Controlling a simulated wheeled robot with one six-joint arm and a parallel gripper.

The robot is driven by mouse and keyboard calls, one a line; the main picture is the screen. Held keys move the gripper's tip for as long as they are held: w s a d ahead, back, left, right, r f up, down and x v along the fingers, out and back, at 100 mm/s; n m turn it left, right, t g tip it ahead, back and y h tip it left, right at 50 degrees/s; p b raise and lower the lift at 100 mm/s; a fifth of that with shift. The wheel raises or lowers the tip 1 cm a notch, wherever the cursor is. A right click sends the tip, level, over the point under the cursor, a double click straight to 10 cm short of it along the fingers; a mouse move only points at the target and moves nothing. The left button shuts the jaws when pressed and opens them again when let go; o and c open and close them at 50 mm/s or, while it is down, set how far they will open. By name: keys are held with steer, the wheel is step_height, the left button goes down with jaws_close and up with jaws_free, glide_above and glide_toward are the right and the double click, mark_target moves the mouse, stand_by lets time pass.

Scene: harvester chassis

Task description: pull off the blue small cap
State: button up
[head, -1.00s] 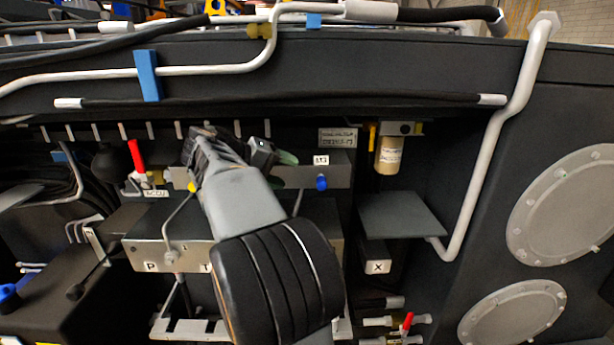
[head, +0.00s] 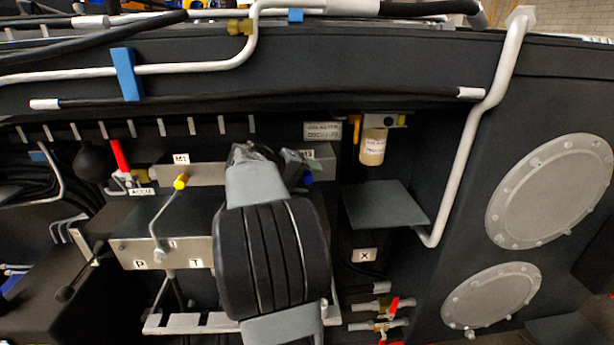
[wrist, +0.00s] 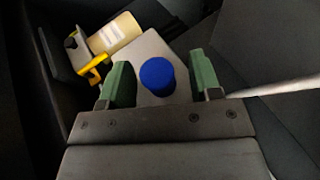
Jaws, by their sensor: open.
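The blue small cap (wrist: 157,76) shows in the wrist view on the end of a grey block (wrist: 146,48). My gripper is open. In the head view my gripper (head: 278,160) is in front of the manifold block, and the blue cap (head: 307,177) shows only as a small piece beside its right side. The rest of the cap is hidden behind my gripper there.
A red-handled valve (head: 121,155) stands farther left. A cream filter cylinder (head: 372,148) hangs to the right above a grey plate (head: 386,204). A white pipe (head: 468,150) runs down at the right.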

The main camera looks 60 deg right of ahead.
steer(key=shift+c, duration=0.5)
jaws_close()
steer(key=shift+s+a, duration=0.1)
stand_by(0.5)
steer(key=shift+s+a+b, duration=0.55)
steer(key=shift+a+b, duration=0.1)
steer(key=shift+a, duration=0.15)
steer(key=shift+s+a+b, duration=0.5)
steer(key=shift+a+b, duration=0.1)
steer(key=shift+a, duration=0.15)
